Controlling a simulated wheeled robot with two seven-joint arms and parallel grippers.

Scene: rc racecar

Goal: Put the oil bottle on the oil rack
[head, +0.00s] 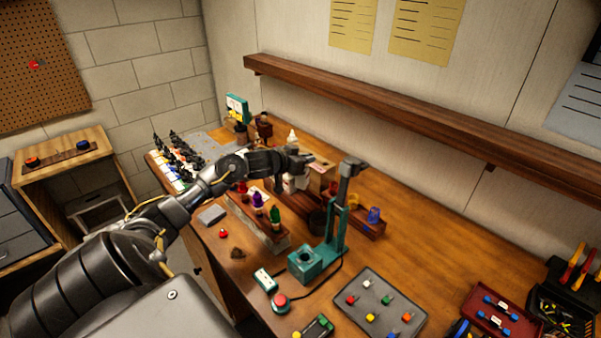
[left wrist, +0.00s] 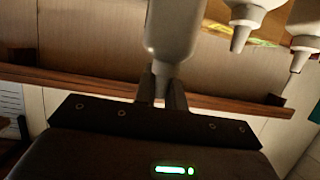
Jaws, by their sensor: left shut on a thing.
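My left gripper (head: 303,163) reaches over the workbench from the left. In the left wrist view it is shut on a pale bottle (left wrist: 175,30), its fingers (left wrist: 164,92) around the narrow end. In the head view the pale body of a bottle (head: 290,183) shows just below the gripper, partly hidden. A white nozzle tip (head: 292,136) shows just behind the gripper. A low rack (head: 262,232) with red, purple and green bottles stands to the front left of it. I cannot tell which rack is the oil rack. My right gripper is out of view.
A teal stand (head: 336,230) rises right of the gripper, near a blue cup (head: 374,215). A grey tray (head: 380,307) of coloured parts lies in front. A wooden wall shelf (head: 400,118) runs behind. Two more pale nozzles (left wrist: 241,38) show in the left wrist view.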

